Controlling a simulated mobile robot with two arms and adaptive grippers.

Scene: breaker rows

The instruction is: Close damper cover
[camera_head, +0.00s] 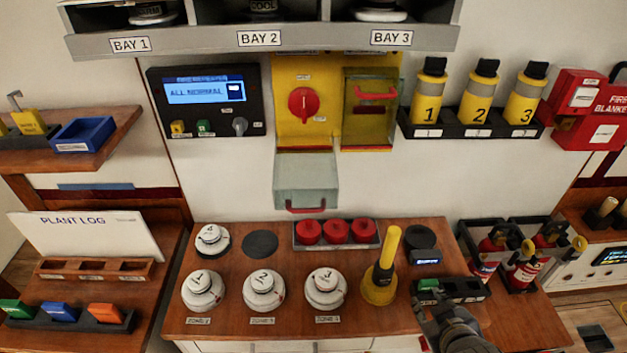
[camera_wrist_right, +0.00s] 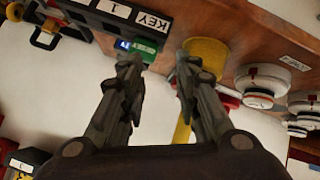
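A yellow wall panel (camera_head: 322,136) carries a red rotary knob (camera_head: 303,104) on its left half. A clear grey cover (camera_head: 306,176) with a red handle hangs open below that knob. A second clear cover (camera_head: 370,122) with a red handle lies shut over the panel's right half. The small labels are too blurred to tell which one is the damper cover. My right gripper (camera_head: 428,304) is low at the desk's right front, away from both covers. In the right wrist view its fingers (camera_wrist_right: 158,66) are apart with nothing between them. My left gripper is not in view.
A yellow torch-like object (camera_head: 384,272) stands upright left of my right gripper. A black key tray (camera_head: 462,290) with a green item is by the gripper. White detectors (camera_head: 264,288) and red caps (camera_head: 336,232) sit on the desk. A shelf (camera_head: 200,42) overhangs the panel.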

